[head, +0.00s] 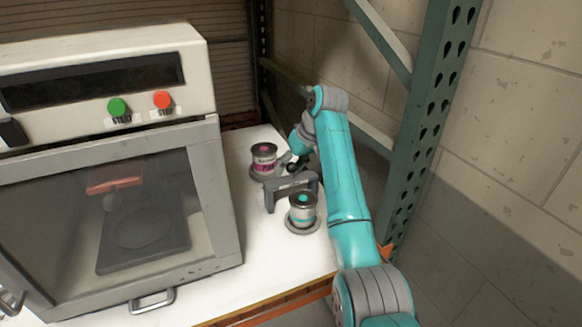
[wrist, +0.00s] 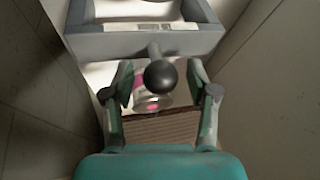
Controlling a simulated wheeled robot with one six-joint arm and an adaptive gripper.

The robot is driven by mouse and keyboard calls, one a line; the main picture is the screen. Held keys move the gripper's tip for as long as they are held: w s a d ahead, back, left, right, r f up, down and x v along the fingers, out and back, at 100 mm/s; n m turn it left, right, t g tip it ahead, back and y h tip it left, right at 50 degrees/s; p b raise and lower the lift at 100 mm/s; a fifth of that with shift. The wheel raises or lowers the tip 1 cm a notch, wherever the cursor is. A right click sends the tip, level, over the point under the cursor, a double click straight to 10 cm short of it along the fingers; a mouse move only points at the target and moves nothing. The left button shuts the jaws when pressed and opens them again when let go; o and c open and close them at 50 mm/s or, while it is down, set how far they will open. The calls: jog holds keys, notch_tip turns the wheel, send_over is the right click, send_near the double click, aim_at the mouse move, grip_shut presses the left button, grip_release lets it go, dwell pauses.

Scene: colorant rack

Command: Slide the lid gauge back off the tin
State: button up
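The lid gauge (head: 291,183) is a grey bracket with legs, between a magenta-labelled tin (head: 264,163) and a teal-labelled tin (head: 303,212) on the white surface. In the wrist view the gauge (wrist: 145,43) is a grey frame across the top, with a stem ending in a dark ball knob (wrist: 160,78). My gripper (wrist: 158,92) is open, its fingers on either side of the knob with gaps showing. Part of a tin with a magenta spot (wrist: 153,101) shows behind the knob. In the head view my gripper (head: 294,163) is small and partly hidden by my arm.
A large oven-like machine (head: 222,190) with a glass door and green and red buttons stands left of the tins. A green perforated rack post (head: 425,120) and a block wall (head: 525,130) bound the right. White surface (head: 245,270) is clear in front.

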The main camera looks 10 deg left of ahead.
jog(key=v, duration=0.7)
jog(key=shift+r, duration=0.2)
jog(key=shift+d, duration=0.15)
